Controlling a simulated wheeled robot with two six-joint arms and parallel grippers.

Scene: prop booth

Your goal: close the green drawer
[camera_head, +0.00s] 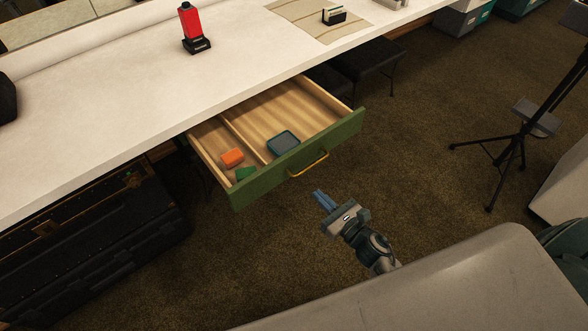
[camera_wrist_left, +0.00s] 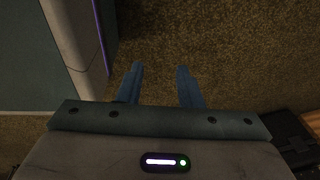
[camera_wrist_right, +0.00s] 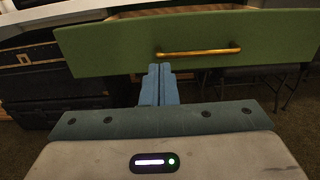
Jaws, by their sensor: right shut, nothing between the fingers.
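The green drawer (camera_head: 300,163) is pulled out from under the white counter, with its wooden inside showing. Its brass handle (camera_head: 308,165) is on the front. In the drawer lie an orange block (camera_head: 232,157), a teal tray-like item (camera_head: 284,144) and a green item (camera_head: 245,173). My right gripper (camera_head: 318,195) is shut and empty, in front of the drawer near the handle. In the right wrist view its fingertips (camera_wrist_right: 160,68) appear just below the handle (camera_wrist_right: 198,53); I cannot tell whether they touch the front. My left gripper (camera_wrist_left: 160,70) is open and empty over the carpet, in its wrist view.
The white counter (camera_head: 110,125) holds a red device (camera_head: 193,27) and a striped mat (camera_head: 300,20) with a small card holder (camera_head: 334,15). A black case (camera_head: 90,240) stands at lower left, a dark stool (camera_head: 372,65) behind the drawer. A tripod (camera_head: 520,135) stands right. Carpet in front is clear.

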